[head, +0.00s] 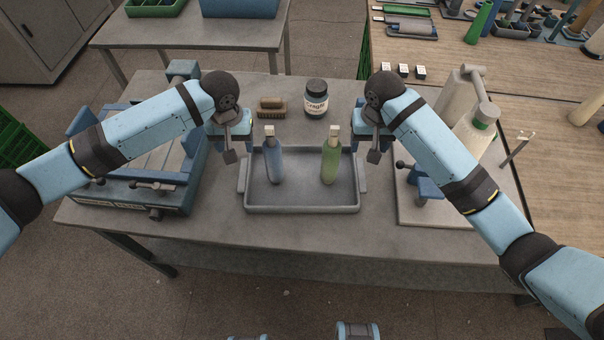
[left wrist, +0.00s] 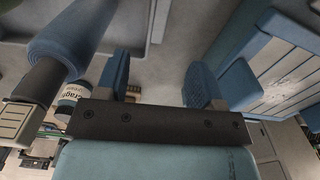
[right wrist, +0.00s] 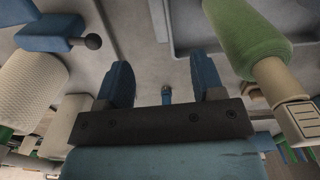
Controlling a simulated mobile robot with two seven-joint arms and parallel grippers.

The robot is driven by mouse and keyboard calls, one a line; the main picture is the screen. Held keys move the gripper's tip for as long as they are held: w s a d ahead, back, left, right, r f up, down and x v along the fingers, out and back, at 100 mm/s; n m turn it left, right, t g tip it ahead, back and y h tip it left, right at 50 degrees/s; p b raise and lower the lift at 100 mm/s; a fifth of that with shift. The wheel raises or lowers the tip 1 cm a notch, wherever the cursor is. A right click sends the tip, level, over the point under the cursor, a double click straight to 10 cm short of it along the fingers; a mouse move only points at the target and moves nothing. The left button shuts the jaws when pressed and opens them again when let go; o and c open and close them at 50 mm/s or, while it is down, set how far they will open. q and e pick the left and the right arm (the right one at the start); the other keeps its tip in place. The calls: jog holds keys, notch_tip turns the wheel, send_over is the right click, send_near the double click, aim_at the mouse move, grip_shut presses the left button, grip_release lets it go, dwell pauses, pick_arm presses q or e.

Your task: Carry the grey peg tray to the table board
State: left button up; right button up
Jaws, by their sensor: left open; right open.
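The grey tray (head: 300,208) sits on the grey table with a blue bobbin (head: 273,160) and a green bobbin (head: 330,160) upright in it. It has a handle at each short end. My left gripper (head: 230,150) is open near the tray's left end, and my right gripper (head: 374,150) is open near its right end. In the left wrist view, the fingers (left wrist: 160,85) are empty with the tray handle (left wrist: 159,20) beyond them. In the right wrist view, the fingers (right wrist: 162,85) are also empty, with the other handle (right wrist: 158,18) beyond. I cannot tell which surface is the table board.
A blue-grey machine (head: 140,190) stands left of the tray. A pale board (head: 440,216) with a white cone and blue fittings stands right. A brush (head: 272,106) and a dark labelled jar (head: 316,98) are behind. The table's front strip (head: 300,235) is clear. A wooden table (head: 560,190) adjoins at right.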

aim_at(243, 174)
pick_arm(q)
jog(key=f, duration=1.3)
jog(key=shift+s+f, duration=0.25)
pick_arm(e)
jog(key=f, duration=1.3)
jog(key=shift+s+f, duration=0.25)
jog(key=shift+f, duration=0.05)
pick_arm(q)
grip_shut()
pick_arm(e)
grip_shut()
